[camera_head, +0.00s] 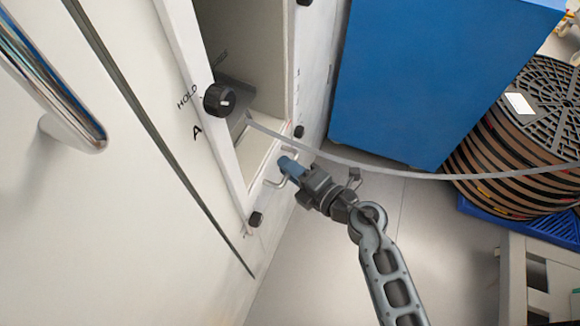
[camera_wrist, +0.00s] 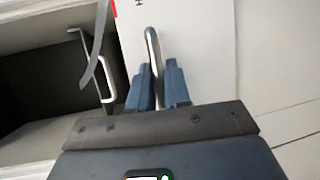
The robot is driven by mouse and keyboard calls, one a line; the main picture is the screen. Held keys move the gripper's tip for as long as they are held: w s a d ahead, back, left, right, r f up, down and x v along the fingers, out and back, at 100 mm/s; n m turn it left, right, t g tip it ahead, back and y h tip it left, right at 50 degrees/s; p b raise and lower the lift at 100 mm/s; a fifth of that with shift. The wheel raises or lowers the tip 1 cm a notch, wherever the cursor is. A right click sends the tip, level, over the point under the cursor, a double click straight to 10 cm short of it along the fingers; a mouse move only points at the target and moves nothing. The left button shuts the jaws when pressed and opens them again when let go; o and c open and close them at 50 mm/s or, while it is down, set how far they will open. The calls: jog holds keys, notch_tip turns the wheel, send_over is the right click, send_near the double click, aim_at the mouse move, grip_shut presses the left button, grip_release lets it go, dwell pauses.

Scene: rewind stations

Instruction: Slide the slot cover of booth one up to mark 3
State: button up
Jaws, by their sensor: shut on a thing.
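My gripper (camera_head: 286,163) is at the lower right side of a white booth front (camera_head: 240,196), with its blue fingers at a metal handle (camera_head: 270,183). In the wrist view my gripper (camera_wrist: 158,72) has its fingers on either side of an upright bar handle (camera_wrist: 151,38), shut on it. The handle stands on a white panel (camera_wrist: 198,38). Which part is the slot cover is hard to tell, and I cannot read its mark. A second bracket handle (camera_wrist: 105,72) is left of the fingers, beside a dark opening (camera_wrist: 45,80).
A grey strip (camera_head: 400,171) runs from the booth opening past my gripper to a large striped reel (camera_head: 520,130). A black knob (camera_head: 219,98) sits by the letters HOLD and A. A blue cabinet (camera_head: 430,70) stands behind. Pale floor (camera_head: 310,255) is clear below.

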grip_shut()
notch_tip(320, 180, up, 12)
jog(key=p, duration=1.4)
jog(key=o, duration=0.6)
grip_release()
jog(key=shift+c, duration=0.2)
jog(key=v, duration=0.8)
jog(key=shift+p, duration=0.35)
